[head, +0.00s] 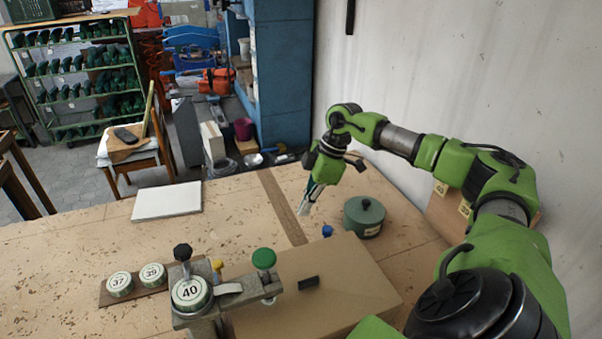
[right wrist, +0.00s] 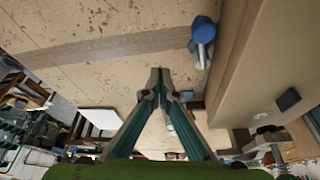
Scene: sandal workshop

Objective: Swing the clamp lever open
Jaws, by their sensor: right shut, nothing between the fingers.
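A metal clamp fixture (head: 190,318) stands at the front of the bench, holding a round disc marked 40 (head: 190,293). A black knob (head: 182,252) stands up behind the disc, and a green knob (head: 264,258) sits on a metal bar to its right. I cannot tell which of these belongs to the clamp lever. My right gripper (head: 306,208) points down over the bench, well behind the clamp, shut and empty. In the right wrist view its fingertips (right wrist: 160,73) meet; parts of the fixture show at lower right. My left gripper is not in view.
A brown box (head: 340,275) lies right of the clamp, with a blue knob (head: 327,231) at its far edge. A green lidded pot (head: 366,216) stands right of my gripper. Discs 37 (head: 120,284) and 39 (head: 152,275) lie left. A white pad (head: 167,202) lies farther back.

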